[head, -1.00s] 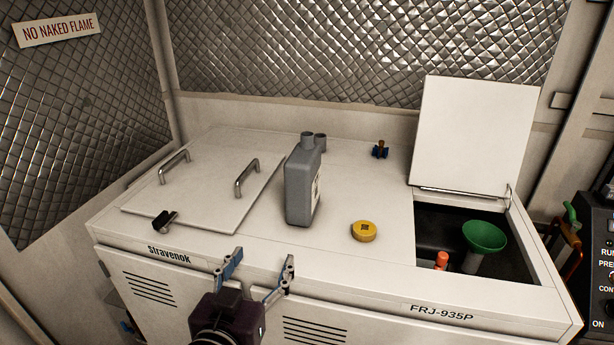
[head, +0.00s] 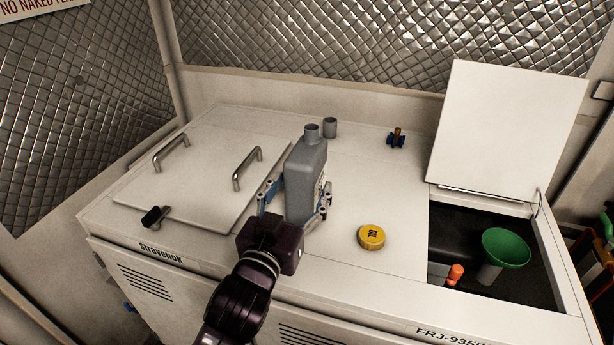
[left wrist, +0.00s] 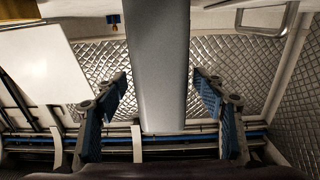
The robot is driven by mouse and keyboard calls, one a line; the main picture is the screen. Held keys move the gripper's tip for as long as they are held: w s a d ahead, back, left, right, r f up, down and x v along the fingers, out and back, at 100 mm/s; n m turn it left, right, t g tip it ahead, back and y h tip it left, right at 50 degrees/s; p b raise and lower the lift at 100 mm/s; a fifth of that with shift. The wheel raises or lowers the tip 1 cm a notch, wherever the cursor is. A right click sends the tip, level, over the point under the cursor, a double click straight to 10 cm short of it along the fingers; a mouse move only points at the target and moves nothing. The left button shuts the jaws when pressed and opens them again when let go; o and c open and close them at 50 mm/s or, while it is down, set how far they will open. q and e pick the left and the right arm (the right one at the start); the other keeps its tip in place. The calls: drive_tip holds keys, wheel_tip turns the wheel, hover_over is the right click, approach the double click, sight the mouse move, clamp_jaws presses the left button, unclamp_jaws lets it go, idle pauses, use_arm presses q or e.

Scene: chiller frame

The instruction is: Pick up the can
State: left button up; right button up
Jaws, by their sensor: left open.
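The can is a grey plastic jug (head: 307,180) with a short neck, standing upright on the white cabinet top in the head view. My left gripper (head: 294,200) is open at the can's near side, one finger on each side of its lower body. In the left wrist view the can (left wrist: 158,65) fills the space between the two blue-padded fingers (left wrist: 160,98), with a visible gap on each side. My right gripper is out of view.
A handled lid (head: 205,170) is at left. An open hatch at right holds a green funnel (head: 506,248).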

use_arm(q)
drive_tip(key=shift+x, duration=1.3)
drive_tip(key=shift+a, duration=0.1)
drive_tip(key=c, duration=1.6)
drive_tip(key=shift+r, duration=0.1)
clamp_jaws()
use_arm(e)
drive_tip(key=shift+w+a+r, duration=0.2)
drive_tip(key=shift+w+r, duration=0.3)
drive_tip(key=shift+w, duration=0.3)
